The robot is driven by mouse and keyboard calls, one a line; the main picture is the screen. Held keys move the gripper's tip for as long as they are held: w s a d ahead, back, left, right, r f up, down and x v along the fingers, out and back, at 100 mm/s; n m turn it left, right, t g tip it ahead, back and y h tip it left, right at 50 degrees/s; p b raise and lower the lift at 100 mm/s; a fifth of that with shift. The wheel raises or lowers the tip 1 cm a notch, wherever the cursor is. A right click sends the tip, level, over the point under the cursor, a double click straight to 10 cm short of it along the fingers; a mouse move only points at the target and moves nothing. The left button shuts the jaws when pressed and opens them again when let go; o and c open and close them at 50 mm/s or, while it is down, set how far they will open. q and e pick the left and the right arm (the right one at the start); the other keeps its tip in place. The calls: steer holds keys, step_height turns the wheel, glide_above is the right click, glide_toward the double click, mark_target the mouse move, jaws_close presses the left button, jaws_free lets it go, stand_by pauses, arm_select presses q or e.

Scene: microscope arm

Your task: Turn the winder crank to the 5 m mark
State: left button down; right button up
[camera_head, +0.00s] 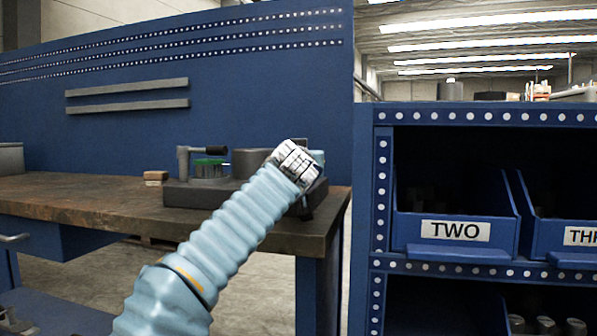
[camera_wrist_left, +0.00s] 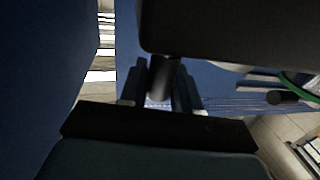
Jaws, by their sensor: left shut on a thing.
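The winder is a dark unit (camera_head: 230,194) on the right end of the wooden bench. It carries a green spool (camera_head: 209,168), a grey post with a black handle (camera_head: 210,150) and a grey housing. My left arm reaches across its right end, and my wrist hides that part and the fingers in the head view. In the left wrist view my left gripper (camera_wrist_left: 165,92) is shut on a short dark cylindrical grip (camera_wrist_left: 163,74) beside the winder's dark body (camera_wrist_left: 230,28); it appears to be the crank handle. The 5 m mark cannot be made out. My right gripper is not in view.
The wooden bench top (camera_head: 90,203) is mostly clear left of the winder, apart from a small brown block (camera_head: 156,176). A blue panel (camera_head: 240,85) stands behind. A blue shelf (camera_head: 375,215) with bins, one labelled TWO (camera_head: 455,231), stands close on the right.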

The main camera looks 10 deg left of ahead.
arm_select(q)
steer(key=shift+w+d+n+y, duration=0.25)
steer(key=shift+n+y, duration=0.15)
steer(key=shift+y, duration=0.3)
steer(key=c, duration=0.9)
jaws_free()
steer(key=shift+w, duration=0.1)
steer(key=s+b, duration=0.2)
steer(key=s, duration=0.1)
steer(key=s+d+b, duration=0.1)
steer(key=s, duration=0.1)
steer(key=shift+s+f, duration=0.2)
steer(key=shift+f, duration=0.15)
steer(key=s, duration=0.5)
steer(key=s+d, duration=0.1)
steer(key=s, duration=0.2)
steer(key=shift+s+r, duration=0.1)
steer(key=shift+r, duration=0.2)
